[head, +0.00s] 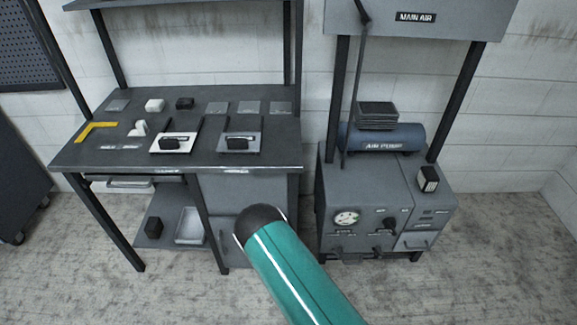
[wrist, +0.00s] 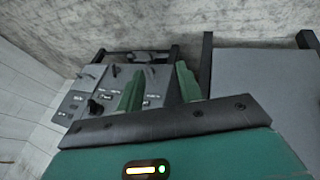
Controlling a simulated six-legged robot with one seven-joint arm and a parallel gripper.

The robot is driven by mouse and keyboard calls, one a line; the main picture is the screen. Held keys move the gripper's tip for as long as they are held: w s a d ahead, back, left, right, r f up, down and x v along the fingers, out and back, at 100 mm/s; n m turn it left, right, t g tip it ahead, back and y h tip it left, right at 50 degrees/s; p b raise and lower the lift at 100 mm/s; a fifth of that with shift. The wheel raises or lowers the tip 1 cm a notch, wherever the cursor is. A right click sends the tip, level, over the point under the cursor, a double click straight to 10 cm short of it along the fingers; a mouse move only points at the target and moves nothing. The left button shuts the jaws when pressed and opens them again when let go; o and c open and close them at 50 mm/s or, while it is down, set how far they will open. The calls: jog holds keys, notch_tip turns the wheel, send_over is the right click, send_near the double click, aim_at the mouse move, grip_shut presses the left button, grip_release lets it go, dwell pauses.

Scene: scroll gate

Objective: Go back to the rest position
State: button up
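My gripper (wrist: 159,70) shows in the wrist view with its two green fingers apart and nothing between them. Beyond the fingers are the grey air pump cabinet (wrist: 95,88) and a gap of floor. In the head view my teal arm (head: 295,275) reaches up from the bottom edge, its dark rounded joint in front of the workbench's lower right part. The gripper itself cannot be made out in the head view.
The workbench (head: 75,155) at left carries a yellow square (head: 97,130), small blocks and plates with dark handles. The air pump cabinet (head: 365,185) stands at right under the MAIN AIR panel (head: 415,17). Bare floor (head: 480,280) lies at lower right.

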jog(key=w+a+r+y, duration=0.2)
jog(key=w+a+r, duration=0.15)
jog(key=r, duration=0.55)
jog(key=w+a+r+y, duration=0.2)
jog(key=w+a+r, duration=0.15)
jog(key=r, duration=0.55)
notch_tip(320, 180, up, 22)
jog(key=d+y, duration=0.2)
jog(key=s+d+f+v, duration=0.1)
jog(key=d+v, duration=0.2)
jog(key=v, duration=1.6)
jog(key=s+d+r, duration=0.2)
jog(key=s+d, duration=0.1)
jog(key=s, duration=0.2)
jog(key=s+d+r+t+h, duration=0.1)
jog(key=s+d+r, duration=0.1)
jog(key=s, duration=0.3)
jog(key=s+d+r+h, duration=0.1)
jog(key=s+d+r, duration=0.2)
jog(key=s, duration=0.3)
jog(key=shift+d+r, duration=0.3)
jog(key=shift+r, duration=0.35)
